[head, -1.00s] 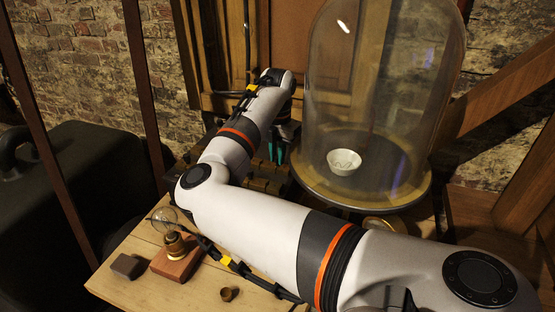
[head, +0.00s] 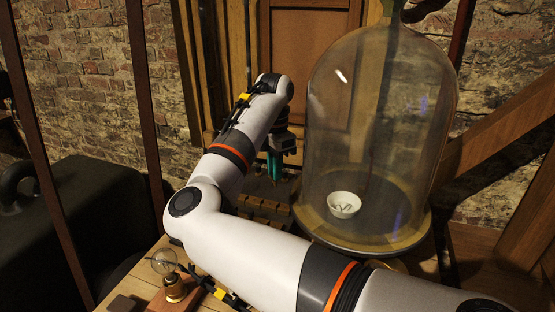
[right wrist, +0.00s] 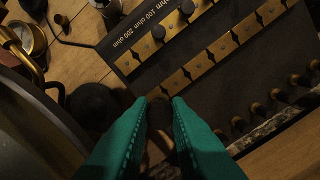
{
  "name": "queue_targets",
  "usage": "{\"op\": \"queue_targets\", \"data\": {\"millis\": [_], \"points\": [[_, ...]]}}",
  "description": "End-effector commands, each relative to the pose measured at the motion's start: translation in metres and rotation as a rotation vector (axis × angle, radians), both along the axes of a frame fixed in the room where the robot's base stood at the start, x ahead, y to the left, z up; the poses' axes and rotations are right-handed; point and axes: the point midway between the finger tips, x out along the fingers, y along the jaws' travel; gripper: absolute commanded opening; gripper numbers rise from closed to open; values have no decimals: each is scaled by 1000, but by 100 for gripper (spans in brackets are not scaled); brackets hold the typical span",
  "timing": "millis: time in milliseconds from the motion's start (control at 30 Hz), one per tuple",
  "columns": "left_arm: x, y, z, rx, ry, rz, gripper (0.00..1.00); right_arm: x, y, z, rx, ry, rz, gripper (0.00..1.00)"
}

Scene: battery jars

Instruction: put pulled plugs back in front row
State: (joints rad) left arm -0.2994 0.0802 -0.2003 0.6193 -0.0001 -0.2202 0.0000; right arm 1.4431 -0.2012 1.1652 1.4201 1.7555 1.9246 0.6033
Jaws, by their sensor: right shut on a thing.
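My right gripper (head: 275,166) points down above the resistance box (head: 262,222), its teal fingers just clear of the brass-topped rows. In the right wrist view, the fingertips (right wrist: 164,101) are shut on a dark-headed plug (right wrist: 159,106), mostly hidden between them. The black box top (right wrist: 205,75) carries two lines of brass blocks and "100 ohm", "200 ohm" labels. Dark plugs (right wrist: 158,32) stand in the line nearer the labels; the other brass line (right wrist: 222,47) shows no plug heads. My left gripper is out of view.
A tall glass dome (head: 375,130) stands close to the right of the gripper, with a white bowl (head: 344,204) inside. A bulb (head: 164,262) on a wooden base is at the front left. Small brass items and a cup (right wrist: 22,34) lie on the table.

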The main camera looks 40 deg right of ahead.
Motion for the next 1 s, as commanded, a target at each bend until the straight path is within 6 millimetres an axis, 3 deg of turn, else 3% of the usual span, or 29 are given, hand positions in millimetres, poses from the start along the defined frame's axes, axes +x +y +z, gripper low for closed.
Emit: {"op": "queue_targets", "data": {"millis": [100, 600, 800, 1000], "points": [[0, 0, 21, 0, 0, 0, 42, -4, 9, 1, -3, 5, -204, 0], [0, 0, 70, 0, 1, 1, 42, -25, 44, -12, -7, -2, -1000, 0], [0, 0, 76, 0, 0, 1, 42, -29, 50, -15, -5, -6, -1139, 0], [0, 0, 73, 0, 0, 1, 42, -30, 51, -22, -4, -6, -1164, 0]]}}
